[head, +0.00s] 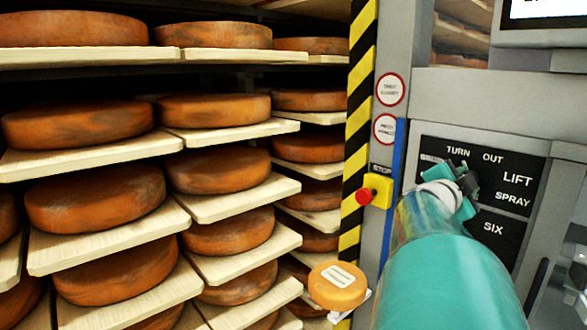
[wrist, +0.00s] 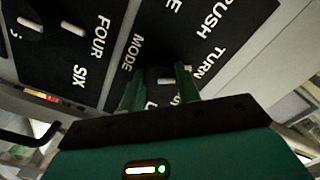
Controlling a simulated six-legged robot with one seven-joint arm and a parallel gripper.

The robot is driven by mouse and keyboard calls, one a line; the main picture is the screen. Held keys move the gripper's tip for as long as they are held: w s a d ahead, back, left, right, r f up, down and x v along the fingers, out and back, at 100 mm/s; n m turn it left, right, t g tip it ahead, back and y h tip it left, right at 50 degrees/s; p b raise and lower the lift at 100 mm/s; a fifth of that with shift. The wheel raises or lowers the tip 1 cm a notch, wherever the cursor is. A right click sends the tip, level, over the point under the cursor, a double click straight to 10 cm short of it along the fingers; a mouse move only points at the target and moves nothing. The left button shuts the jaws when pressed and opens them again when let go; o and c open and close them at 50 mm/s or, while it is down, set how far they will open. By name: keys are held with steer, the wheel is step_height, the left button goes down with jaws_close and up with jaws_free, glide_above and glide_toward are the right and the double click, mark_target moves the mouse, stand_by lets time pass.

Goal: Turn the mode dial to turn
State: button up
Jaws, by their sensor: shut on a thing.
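The mode dial (wrist: 162,80) is a dark round knob on a black panel (wrist: 112,14), marked MODE in the wrist view. My gripper (wrist: 160,86) is shut on the dial, with one green finger on each side of it. In the head view my gripper (head: 464,180) and arm cover the dial and some labels. The labels TURN, OUT, LIFT and SPRAY show around it. TURN also reads beside the dial in the wrist view. The setting the dial points at is too hidden and dim to tell.
A second knob (wrist: 80,26) sits near FOUR and SIX. A red stop button on a yellow box (head: 376,191) is left of my arm. Shelves of cheese wheels (head: 95,195) fill the left. A small labelled cheese (head: 338,287) stands low beside the striped post (head: 354,140).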

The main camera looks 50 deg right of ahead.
steer(key=shift+m, duration=0.6)
steer(key=o, duration=1)
steer(key=shift+d, duration=0.1)
steer(key=shift+c, duration=0.2)
steer(key=shift+a, duration=0.2)
